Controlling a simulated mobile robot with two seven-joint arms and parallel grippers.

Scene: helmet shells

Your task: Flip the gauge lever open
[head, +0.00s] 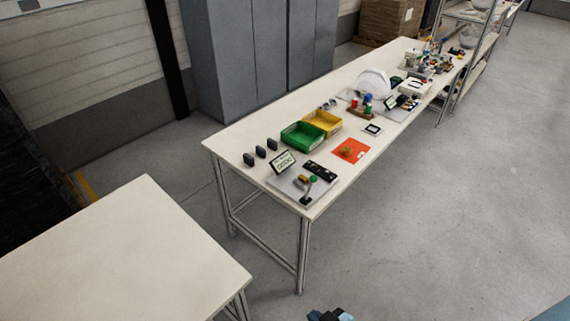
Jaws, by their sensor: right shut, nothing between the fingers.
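A gauge station sits on a light grey plate (283,185) at the near end of the long white table. It has a tilted display panel (283,161) with green markings, and a small upright lever-like part (306,197) with a dark base near the plate's front corner. It is too small to tell the lever's position. My right gripper (330,315) shows only in part at the bottom edge, shut and empty, well below and apart from the table. My left gripper is out of view.
The long white table (232,143) also holds a green bin (302,136), a yellow bin (322,122), an orange mat (351,150) and several black blocks. A bare second table (120,250) stands at the lower left. Grey floor (440,220) at the right is clear.

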